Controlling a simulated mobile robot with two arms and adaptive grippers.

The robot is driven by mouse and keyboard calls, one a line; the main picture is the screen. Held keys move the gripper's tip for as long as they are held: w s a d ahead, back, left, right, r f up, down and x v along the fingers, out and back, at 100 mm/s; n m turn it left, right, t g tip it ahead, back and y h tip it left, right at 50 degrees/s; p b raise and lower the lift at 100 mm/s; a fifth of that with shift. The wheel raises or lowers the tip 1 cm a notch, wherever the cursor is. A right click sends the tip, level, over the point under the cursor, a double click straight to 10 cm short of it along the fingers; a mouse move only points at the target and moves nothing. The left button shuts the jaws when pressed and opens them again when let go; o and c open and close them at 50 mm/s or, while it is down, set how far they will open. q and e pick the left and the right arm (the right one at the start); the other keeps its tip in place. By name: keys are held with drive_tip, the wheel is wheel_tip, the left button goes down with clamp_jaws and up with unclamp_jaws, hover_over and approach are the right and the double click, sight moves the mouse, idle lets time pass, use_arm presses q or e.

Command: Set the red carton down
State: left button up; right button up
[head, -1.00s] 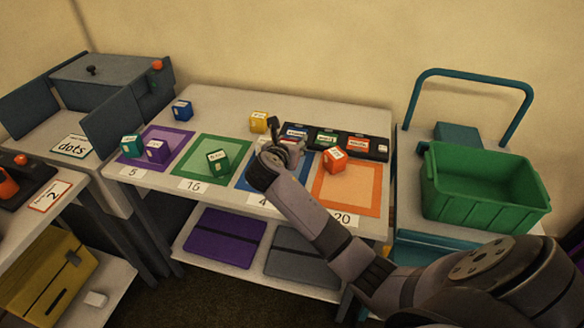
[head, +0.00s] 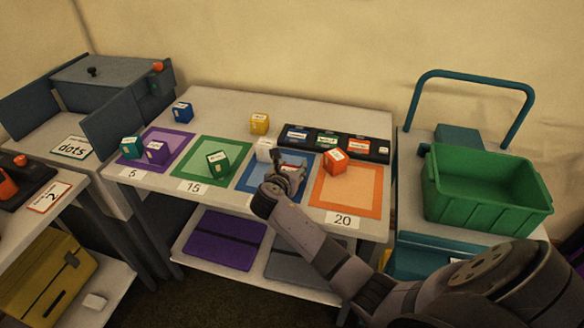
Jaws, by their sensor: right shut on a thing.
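My right gripper (head: 287,180) is shut on the red carton (head: 293,168), over the blue square (head: 252,183) on the table. Only a small white and red part of the carton shows past the fingers. I cannot tell whether it touches the table. My left gripper is not in view.
A green carton (head: 218,163) is on the green square (head: 187,170). A black labelled rack (head: 378,158) stands behind; a green bin (head: 485,195) is at right.

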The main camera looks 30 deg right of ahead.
drive_tip(key=o, duration=1.2)
drive_tip(key=shift+o, duration=0.2)
drive_tip(key=shift+r, duration=0.1)
drive_tip(key=v, duration=1.2)
drive_tip(key=shift+s, duration=0.1)
